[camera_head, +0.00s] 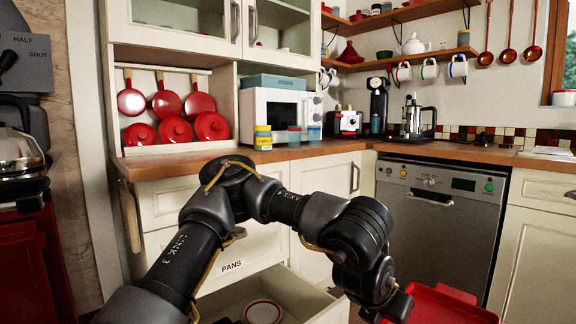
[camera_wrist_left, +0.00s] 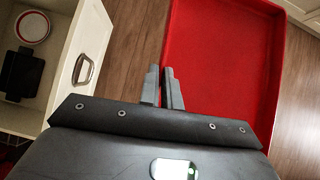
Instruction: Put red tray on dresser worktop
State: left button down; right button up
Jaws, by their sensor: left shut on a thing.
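The red tray (camera_head: 445,306) is at the lower right of the head view, cut off by the bottom edge. It fills much of the wrist view (camera_wrist_left: 225,60), and wooden floor shows beyond it. My left gripper (camera_wrist_left: 164,86) is shut on the tray's near left rim. In the head view my left arm reaches across from the lower left, and its fingertips are hard to make out. The dresser's wooden worktop (camera_head: 185,165) runs along the left and back, higher than the tray. My right gripper is not in view.
An open drawer (camera_head: 228,300) marked PANS sticks out below the worktop, left of the tray. Jars (camera_head: 263,138) and a microwave (camera_head: 275,108) stand on the worktop. Red pans and lids (camera_head: 165,104) rest at the back left. The worktop's front left is clear.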

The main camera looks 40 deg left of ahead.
aim_at(189, 157)
jog(key=z, duration=0.65)
jog(key=k, duration=1.05)
jog(key=u, duration=1.25)
